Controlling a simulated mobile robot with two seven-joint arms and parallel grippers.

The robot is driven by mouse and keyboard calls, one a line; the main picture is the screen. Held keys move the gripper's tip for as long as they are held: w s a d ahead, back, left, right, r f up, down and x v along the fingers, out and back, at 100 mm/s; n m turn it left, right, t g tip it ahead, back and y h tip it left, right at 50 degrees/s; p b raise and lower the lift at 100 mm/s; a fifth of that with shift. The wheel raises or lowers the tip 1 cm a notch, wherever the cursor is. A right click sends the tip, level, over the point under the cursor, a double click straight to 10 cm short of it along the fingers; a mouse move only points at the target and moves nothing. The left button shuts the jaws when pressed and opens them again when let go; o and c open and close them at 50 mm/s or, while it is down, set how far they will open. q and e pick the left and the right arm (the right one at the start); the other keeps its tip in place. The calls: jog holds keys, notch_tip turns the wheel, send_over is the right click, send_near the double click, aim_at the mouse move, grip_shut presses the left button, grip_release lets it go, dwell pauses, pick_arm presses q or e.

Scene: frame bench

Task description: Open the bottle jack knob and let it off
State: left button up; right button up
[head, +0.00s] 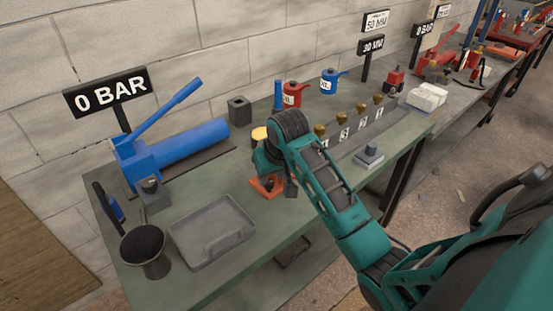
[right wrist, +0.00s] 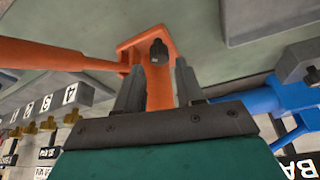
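The bottle jack is orange; in the head view only its low base (head: 266,187) shows clearly, and my right gripper and arm hide the rest. In the right wrist view the jack base (right wrist: 130,44) and a dark knob (right wrist: 158,52) at its end show just beyond the fingertips. My right gripper (right wrist: 158,72) is open, its two fingers apart on either side of the orange jack part. The knob lies ahead of the gap, and I see no finger closed on it. In the head view my right gripper (head: 270,165) is over the jack. My left gripper is not in view.
A grey tray (head: 212,232) and a dark cup (head: 144,246) stand left of the jack. A blue pump (head: 190,143) is behind them. A row of brass valves (head: 342,118) and a small grey block (head: 369,158) are to the right. An orange bar (right wrist: 60,54) extends left in the wrist view.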

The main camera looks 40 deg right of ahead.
aim_at(269, 184)
jog(key=v, duration=0.9)
jog(key=shift+o, duration=0.7)
jog(key=shift+r, duration=0.1)
jog(key=shift+o, duration=0.7)
jog(key=shift+w+a+r, duration=0.2)
jog(key=shift+w+a, duration=0.05)
jog(key=w+f+m, duration=0.1)
jog(key=f, duration=0.3)
jog(key=w+f+m+h, duration=0.1)
jog(key=f+m, duration=0.1)
jog(key=f, duration=0.2)
jog(key=w+f+m+h, duration=0.1)
jog(key=w+f+m, duration=0.1)
jog(key=f, duration=0.2)
jog(key=shift+d+f+g, duration=0.25)
jog(key=shift+d+g, duration=0.15)
jog(key=shift+c, duration=0.4)
